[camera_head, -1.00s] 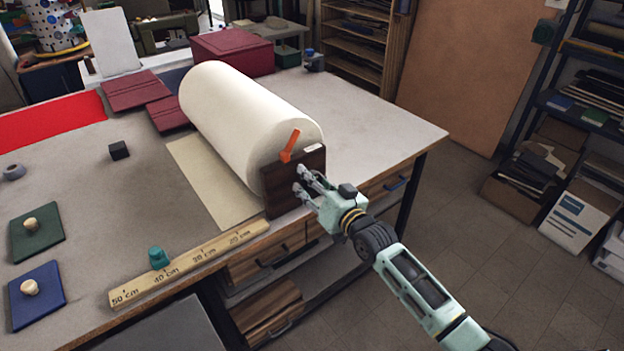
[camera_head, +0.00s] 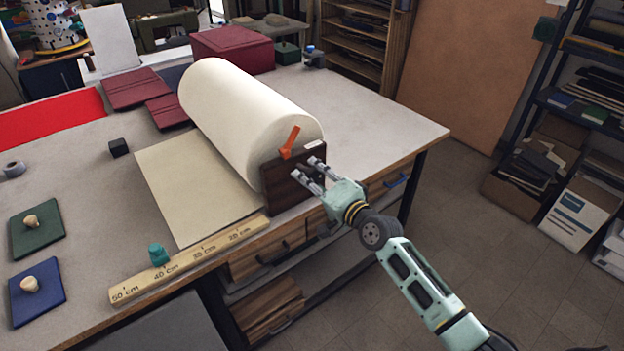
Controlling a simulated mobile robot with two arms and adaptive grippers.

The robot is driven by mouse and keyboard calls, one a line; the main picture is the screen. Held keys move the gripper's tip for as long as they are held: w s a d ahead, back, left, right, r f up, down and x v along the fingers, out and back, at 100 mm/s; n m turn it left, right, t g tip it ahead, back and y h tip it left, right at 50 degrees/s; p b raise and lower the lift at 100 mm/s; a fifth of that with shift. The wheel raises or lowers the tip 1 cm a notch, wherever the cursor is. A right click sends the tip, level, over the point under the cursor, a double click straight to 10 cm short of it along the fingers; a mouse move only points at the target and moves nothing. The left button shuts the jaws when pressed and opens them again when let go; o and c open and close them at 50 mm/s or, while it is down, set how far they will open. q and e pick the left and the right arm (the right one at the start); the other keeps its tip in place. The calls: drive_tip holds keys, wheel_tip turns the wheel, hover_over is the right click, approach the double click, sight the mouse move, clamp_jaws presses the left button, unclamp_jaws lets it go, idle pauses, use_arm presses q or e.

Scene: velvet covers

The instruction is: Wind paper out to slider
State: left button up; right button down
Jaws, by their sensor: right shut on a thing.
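A large cream paper roll (camera_head: 245,115) lies on the table, with a dark wooden end plate (camera_head: 277,185) at its near end. A flat sheet of paper (camera_head: 190,185) runs out leftward from under it. The sheet's leading edge is right of the teal slider (camera_head: 158,254), with a gap between. The slider stands on the wooden ruler (camera_head: 215,246), a little left of the 40 cm mark. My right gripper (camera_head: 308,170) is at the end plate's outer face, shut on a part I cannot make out. An orange lever (camera_head: 290,143) sticks up above the plate. My left gripper is out of view.
A green plate (camera_head: 36,232) and a blue plate (camera_head: 38,297), each with a wooden knob, lie at the left. A small black block (camera_head: 118,148) and a grey ring (camera_head: 14,169) lie behind them. Dark red covers (camera_head: 133,88) and a red box (camera_head: 232,48) are further back.

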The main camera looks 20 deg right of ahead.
drive_tip(key=m, duration=0.3)
drive_tip(key=shift+f+m, duration=0.3)
drive_tip(key=shift+s, duration=0.1)
drive_tip(key=shift+f+m, duration=0.15)
drive_tip(key=shift+m, duration=0.15)
drive_tip(key=c, duration=1.2)
unclamp_jaws()
drive_tip(key=shift+r, duration=0.2)
drive_tip(key=v, duration=1.2)
drive_tip(key=shift+d, duration=0.2)
drive_tip(key=shift+f, duration=0.1)
